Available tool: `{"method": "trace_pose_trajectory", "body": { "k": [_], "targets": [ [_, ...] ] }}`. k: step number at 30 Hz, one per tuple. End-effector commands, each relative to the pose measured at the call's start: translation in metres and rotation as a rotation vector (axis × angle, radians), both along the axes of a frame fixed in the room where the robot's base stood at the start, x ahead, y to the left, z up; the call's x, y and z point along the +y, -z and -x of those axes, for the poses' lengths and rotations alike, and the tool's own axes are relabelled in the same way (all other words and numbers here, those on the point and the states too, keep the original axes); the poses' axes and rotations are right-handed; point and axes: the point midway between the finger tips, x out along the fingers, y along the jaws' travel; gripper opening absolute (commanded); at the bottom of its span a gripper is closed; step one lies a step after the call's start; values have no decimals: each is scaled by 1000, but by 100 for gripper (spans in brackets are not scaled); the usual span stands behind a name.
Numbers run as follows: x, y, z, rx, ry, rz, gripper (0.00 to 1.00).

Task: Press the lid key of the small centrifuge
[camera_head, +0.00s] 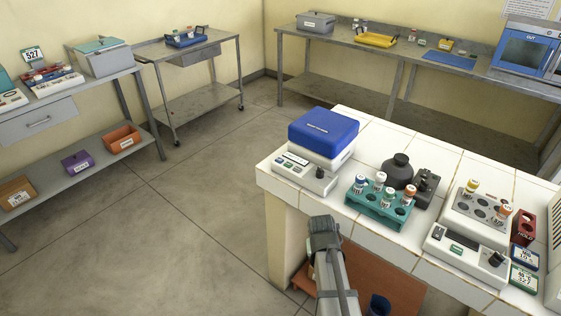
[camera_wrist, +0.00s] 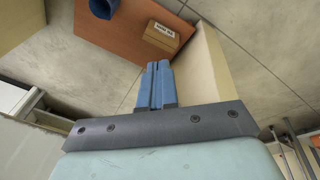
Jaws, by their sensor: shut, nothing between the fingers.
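The small centrifuge (camera_head: 304,165) stands at the left end of the white tiled counter. Its blue lid (camera_head: 324,131) is down on a white body, and a sloped key panel (camera_head: 297,168) faces front left. The separate keys are too small to tell apart. My gripper (camera_wrist: 159,70) has its two blue fingers together, with nothing between them. In the head view, my wrist (camera_head: 324,234) is in front of the counter's front edge, below the centrifuge in the picture and apart from it. The fingertips are not clear there. The centrifuge is not in the wrist view.
A second device (camera_head: 466,252) with tubes is further right. Below the fingers are an orange-brown board (camera_wrist: 120,30) and a labelled box (camera_wrist: 161,37).

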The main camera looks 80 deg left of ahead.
Motion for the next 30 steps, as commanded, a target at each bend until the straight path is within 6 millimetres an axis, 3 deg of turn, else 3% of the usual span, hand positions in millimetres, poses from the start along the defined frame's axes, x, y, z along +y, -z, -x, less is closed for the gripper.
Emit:
{"method": "trace_pose_trajectory", "body": {
  "k": [1,6,14,21,26,30],
  "targets": [
    [18,-12,13,-12,-22,-15,0],
    [58,-50,53,-48,-82,-60,0],
    [114,-116,112,-106,-150,-129,0],
    [163,-185,159,-167,-182,-197,0],
    [198,-237,173,-219,-169,-242,0],
    [231,-282,165,-282,-119,-274,0]
  ]
}}
